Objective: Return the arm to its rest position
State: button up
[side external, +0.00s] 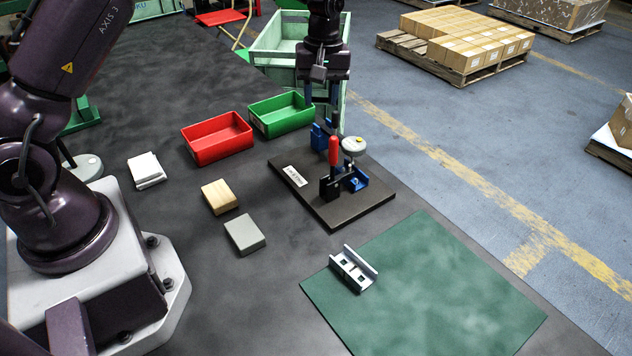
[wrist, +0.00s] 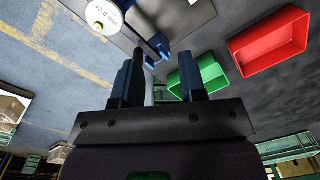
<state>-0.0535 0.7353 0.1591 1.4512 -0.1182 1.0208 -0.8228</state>
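My gripper (side external: 322,100) hangs pointing down above the back of the fixture plate, in front of the pale green crate. In the wrist view its two dark fingers (wrist: 160,62) stand apart with nothing between them. A bent grey metal part (side external: 354,270) with square holes lies on the green mat (side external: 450,290), well away from my gripper. The fixture (side external: 345,215) has a dark plate, blue blocks, a red-handled clamp (side external: 334,150) and a round dial gauge (side external: 354,145). The gauge face also shows in the wrist view (wrist: 103,14).
A red bin (side external: 217,140) and a green bin (side external: 282,115), both seemingly empty, stand left of the fixture. A wooden block (side external: 219,197), a grey block (side external: 245,234) and a white stack (side external: 146,170) lie on the dark table. The pale crate (side external: 275,45) stands behind.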

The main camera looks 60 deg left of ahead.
jog(key=s+d+r+m+t, duration=0.3)
jog(key=s+r+m, duration=0.3)
jog(key=s, duration=0.7)
jog(key=s+d+r+m+t, duration=0.3)
jog(key=s+r+m, duration=0.3)
jog(key=s+r, duration=0.5)
jog(key=s+d, duration=0.1)
jog(key=s, duration=0.2)
jog(key=shift+d+r, duration=0.3)
dwell(0.8)
